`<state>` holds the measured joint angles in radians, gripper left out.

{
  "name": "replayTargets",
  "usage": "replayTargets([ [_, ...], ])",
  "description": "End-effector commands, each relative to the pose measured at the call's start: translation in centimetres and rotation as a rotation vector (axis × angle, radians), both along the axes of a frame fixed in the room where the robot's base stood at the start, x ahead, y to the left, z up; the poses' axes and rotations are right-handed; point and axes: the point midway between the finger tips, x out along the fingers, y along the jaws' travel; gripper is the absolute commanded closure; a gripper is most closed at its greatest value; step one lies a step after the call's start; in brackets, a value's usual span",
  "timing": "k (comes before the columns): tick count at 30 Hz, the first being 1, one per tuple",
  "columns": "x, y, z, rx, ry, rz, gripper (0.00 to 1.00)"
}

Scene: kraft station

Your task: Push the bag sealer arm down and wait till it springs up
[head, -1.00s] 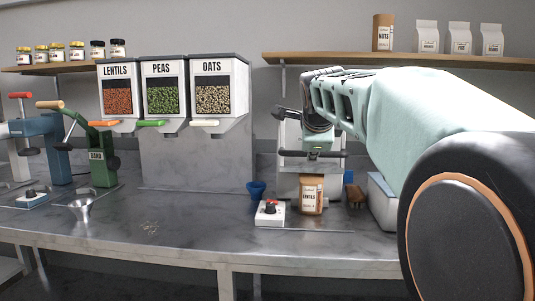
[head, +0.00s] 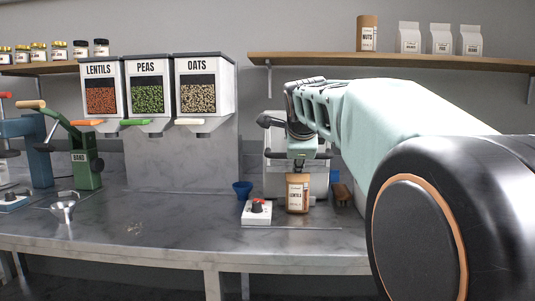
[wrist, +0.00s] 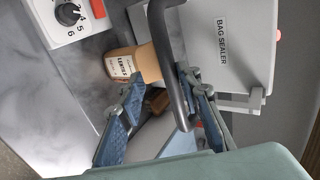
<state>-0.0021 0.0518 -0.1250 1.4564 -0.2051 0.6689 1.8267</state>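The bag sealer (head: 277,166) is a pale machine on the counter; its label shows in the wrist view (wrist: 222,55). Its arm ends in a dark bar handle (wrist: 167,52), which runs between the spread fingers of my gripper (wrist: 163,115). In the head view my gripper (head: 303,128) is at the sealer's top, and much of the sealer arm is hidden behind it. I cannot tell whether the fingers touch the handle. A brown lentils bag (head: 297,195) stands upright under the sealer's front; it also shows in the wrist view (wrist: 122,65).
A white dial box (head: 256,213) and a blue cup (head: 242,189) are left of the bag. Dispensers (head: 148,95) and a green press (head: 85,165) stand further left. A shelf (head: 390,60) with bags is above. The front counter is mostly clear.

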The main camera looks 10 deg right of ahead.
Motion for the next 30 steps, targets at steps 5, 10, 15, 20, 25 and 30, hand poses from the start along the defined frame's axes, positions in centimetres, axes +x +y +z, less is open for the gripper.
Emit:
replayTargets([
  [5, 0.0, 0.0, -0.3, 0.001, 0.007, 0.0, 0.7],
  [10, -0.1, 0.0, -0.1, -0.001, 0.003, 0.0, 0.7],
  [15, -0.1, 0.0, 0.1, -0.002, 0.0, 0.0, 0.7],
  [20, -0.1, 0.0, 0.2, -0.003, -0.002, 0.0, 0.7],
  [25, 0.0, 0.0, 0.4, -0.002, -0.005, 0.001, 0.7],
  [30, 0.0, -0.1, 1.8, -0.004, -0.007, 0.0, 0.7],
])
